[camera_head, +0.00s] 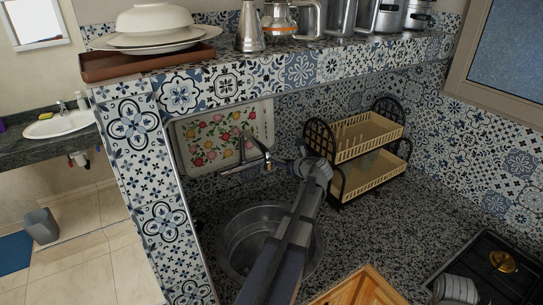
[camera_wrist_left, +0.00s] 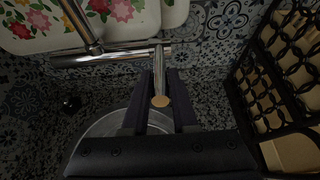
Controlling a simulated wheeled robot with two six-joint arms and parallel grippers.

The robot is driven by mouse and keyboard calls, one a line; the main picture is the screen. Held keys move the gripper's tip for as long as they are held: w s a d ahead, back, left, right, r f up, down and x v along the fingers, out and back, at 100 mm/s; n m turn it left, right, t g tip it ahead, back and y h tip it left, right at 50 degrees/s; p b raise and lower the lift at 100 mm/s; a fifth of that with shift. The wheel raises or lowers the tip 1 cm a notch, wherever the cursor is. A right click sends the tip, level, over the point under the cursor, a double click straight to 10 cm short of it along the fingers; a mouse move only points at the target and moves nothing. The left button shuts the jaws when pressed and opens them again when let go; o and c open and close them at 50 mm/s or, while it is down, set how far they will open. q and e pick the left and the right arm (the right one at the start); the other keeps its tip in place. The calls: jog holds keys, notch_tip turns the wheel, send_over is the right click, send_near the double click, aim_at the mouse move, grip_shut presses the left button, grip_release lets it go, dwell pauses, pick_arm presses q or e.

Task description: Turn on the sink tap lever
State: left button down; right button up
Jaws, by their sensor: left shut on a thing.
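The sink tap (camera_head: 253,150) is a chrome fixture with a curved spout, mounted over the round steel sink basin (camera_head: 240,245). In the left wrist view, its lever (camera_wrist_left: 159,75) is a chrome rod with a tan round end, pointing toward the camera. My left gripper (camera_wrist_left: 159,92) has one dark finger on each side of the lever and is shut on it. In the head view, my left arm crosses the basin and hides part of it; the gripper (camera_head: 282,162) is at the tap's right side.
A dark rack with cream trays (camera_head: 368,150) stands close to the right of my left gripper. A floral tray (camera_head: 225,138) leans behind the tap. A wooden crate (camera_head: 360,290) is at the front. A tiled shelf edge (camera_head: 250,80) hangs above. The speckled counter (camera_head: 400,210) is clear to the right.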

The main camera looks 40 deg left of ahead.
pick_arm(q)
jog(key=shift+w+a+r+p, duration=0.1)
jog(key=shift+a+r+p, duration=0.25)
jog(key=shift+r+p, duration=0.3)
jog(key=shift+w+a+r+p, duration=0.1)
jog(key=shift+a+r+p, duration=0.25)
jog(key=shift+r+p, duration=0.3)
jog(key=c, duration=0.7)
grip_release()
jog(key=shift+d+f, duration=0.1)
jog(key=shift+f, duration=0.05)
jog(key=p+v, duration=0.3)
jog(key=v, duration=0.5)
